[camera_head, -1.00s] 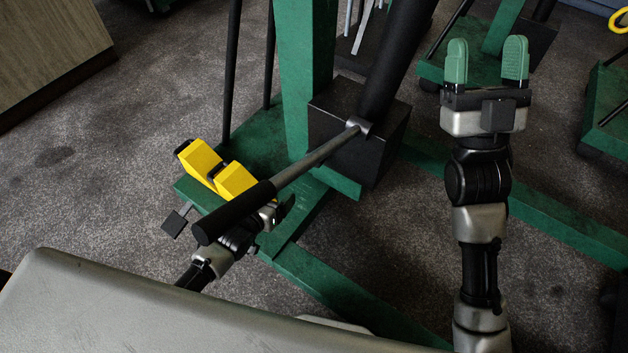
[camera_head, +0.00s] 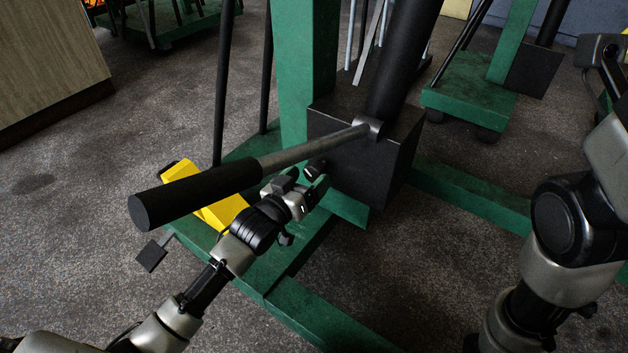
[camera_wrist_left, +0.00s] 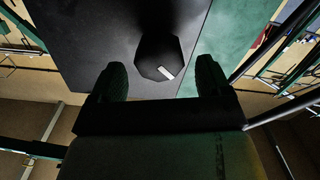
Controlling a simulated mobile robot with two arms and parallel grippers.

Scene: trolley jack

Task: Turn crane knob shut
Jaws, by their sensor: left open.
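The crane's black knob (camera_head: 316,168) sticks out low from the dark pump box (camera_head: 365,155), below the long handle (camera_head: 230,185). In the left wrist view the knob (camera_wrist_left: 160,55) is a dark many-sided cap with a white mark on its face, slightly right of centre. My left gripper (camera_wrist_left: 161,68) is open, with one finger to each side of the knob in the picture. The fingers look apart from it; the depth gap is hard to judge. In the head view my left gripper (camera_head: 305,192) is just beside the knob, fingers hard to make out. My right gripper is out of view.
The handle with its black grip passes above my left wrist. Yellow pedals (camera_head: 222,208) sit on the green crane base (camera_head: 290,255) to the left. A green upright (camera_head: 307,60) and the dark cylinder (camera_head: 405,60) rise behind. Grey floor lies open at left.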

